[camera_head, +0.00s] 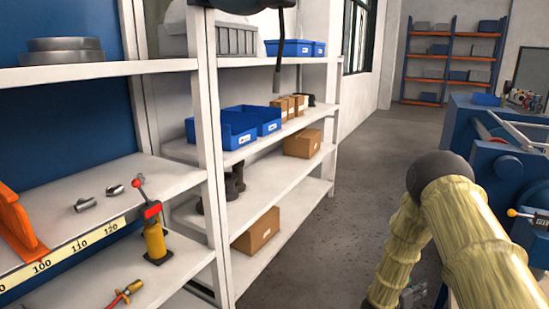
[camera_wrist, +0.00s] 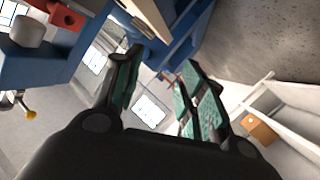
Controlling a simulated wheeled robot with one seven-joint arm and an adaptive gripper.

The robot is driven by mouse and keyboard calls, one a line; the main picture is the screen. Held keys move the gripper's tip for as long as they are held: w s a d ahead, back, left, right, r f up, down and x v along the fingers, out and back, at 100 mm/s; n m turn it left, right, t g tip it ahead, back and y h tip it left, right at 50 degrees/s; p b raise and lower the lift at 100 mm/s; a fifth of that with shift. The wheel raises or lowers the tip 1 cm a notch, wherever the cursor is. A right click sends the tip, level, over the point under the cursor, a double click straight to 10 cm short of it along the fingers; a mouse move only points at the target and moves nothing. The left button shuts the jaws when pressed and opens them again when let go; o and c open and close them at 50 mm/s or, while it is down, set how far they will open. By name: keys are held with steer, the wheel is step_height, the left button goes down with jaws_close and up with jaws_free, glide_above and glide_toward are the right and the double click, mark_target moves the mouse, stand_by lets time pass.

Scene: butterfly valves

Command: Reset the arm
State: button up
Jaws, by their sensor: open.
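My gripper (camera_wrist: 158,72) is open in the wrist view, its two dark fingers with green pads spread apart. Nothing is between the fingers. My arm, in a pale yellow cover, is bent at the lower right of the head view; the gripper is not clearly seen there. A yellow valve with a red lever (camera_head: 154,236) stands upright on the left shelf. A second red and yellow valve (camera_head: 125,294) is on the lower shelf at the bottom edge. My gripper is apart from both.
White shelving (camera_head: 205,130) runs along the left, with blue bins (camera_head: 240,127) and cardboard boxes (camera_head: 303,143). Blue machinery (camera_head: 495,165) stands at the right, near my arm. A yellow-tipped handle (camera_wrist: 28,112) shows in the wrist view. The grey floor (camera_head: 350,180) between is clear.

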steer(key=s+a+f+n+g+y, duration=0.15)
steer(key=s+a+f+y, duration=0.25)
steer(key=s+a+f, duration=0.5)
steer(key=s+a+f+n+y, duration=0.35)
steer(key=s+a+f, duration=0.35)
steer(key=s, duration=0.4)
steer(key=s+a+f+g+y, duration=0.1)
steer(key=s+a+g+y, duration=0.2)
steer(key=s, duration=1.1)
steer(key=s+a+f+n+g+y, duration=0.1)
steer(key=s+a+g+y, duration=0.2)
steer(key=s, duration=1.2)
steer(key=a+g, duration=0.1)
steer(key=a, duration=0.2)
steer(key=shift+a, duration=0.25)
